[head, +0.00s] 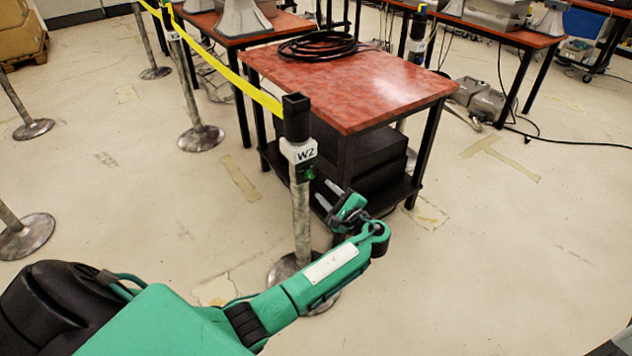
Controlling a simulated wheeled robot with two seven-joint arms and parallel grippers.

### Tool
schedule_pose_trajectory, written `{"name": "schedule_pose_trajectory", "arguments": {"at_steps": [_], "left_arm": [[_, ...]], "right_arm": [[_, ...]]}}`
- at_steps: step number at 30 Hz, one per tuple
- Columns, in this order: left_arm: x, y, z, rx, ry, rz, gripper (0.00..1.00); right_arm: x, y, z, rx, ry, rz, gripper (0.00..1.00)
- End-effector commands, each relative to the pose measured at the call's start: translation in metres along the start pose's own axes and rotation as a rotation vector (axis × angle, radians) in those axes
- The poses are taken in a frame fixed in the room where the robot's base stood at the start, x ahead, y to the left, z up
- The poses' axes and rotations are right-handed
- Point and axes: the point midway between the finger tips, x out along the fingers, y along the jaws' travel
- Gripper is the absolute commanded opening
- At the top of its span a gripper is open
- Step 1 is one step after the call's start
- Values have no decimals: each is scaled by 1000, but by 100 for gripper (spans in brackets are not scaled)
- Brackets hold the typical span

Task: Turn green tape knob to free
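A post labelled W2 (302,215) stands in front of the red table, with a black head and a round metal base. A small green knob (310,174) sits on the dark block just under the white W2 label (299,151). Yellow tape (235,78) runs from the black head toward the far left. My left gripper (326,192) is just right of the post and a little below the knob. Its two grey fingers are apart, with nothing visible between them, and appear clear of the knob. The knob's exact setting is too small to tell. My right gripper is out of view.
A red-topped table (350,88) with a coiled black cable (318,46) and dark boxes (370,160) on its lower shelf stands close behind the post. Other tape posts (190,95) stand at the left. The floor at right front is clear.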

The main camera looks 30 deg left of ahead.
Motion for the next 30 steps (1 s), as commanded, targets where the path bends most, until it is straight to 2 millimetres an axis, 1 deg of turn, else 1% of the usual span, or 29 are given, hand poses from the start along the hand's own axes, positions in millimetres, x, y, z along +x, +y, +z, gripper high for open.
{"name": "schedule_pose_trajectory", "arguments": {"at_steps": [1,3,6,9,13,26,28,30], "left_arm": [[-11,0,0,1,2,1,33],[-24,0,0,1,2,1,33],[-37,0,0,1,0,0,33],[-45,0,0,1,0,1,33],[-49,0,0,1,0,0,33],[-49,0,0,1,0,0,33],[-49,4,-1,-4,8,8,33],[-52,16,-2,-25,37,34,33]], "right_arm": [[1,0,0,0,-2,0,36],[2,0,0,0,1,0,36],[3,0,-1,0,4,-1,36],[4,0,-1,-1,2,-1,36],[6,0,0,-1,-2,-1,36],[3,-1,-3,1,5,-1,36],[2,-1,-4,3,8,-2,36],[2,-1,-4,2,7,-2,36]]}}
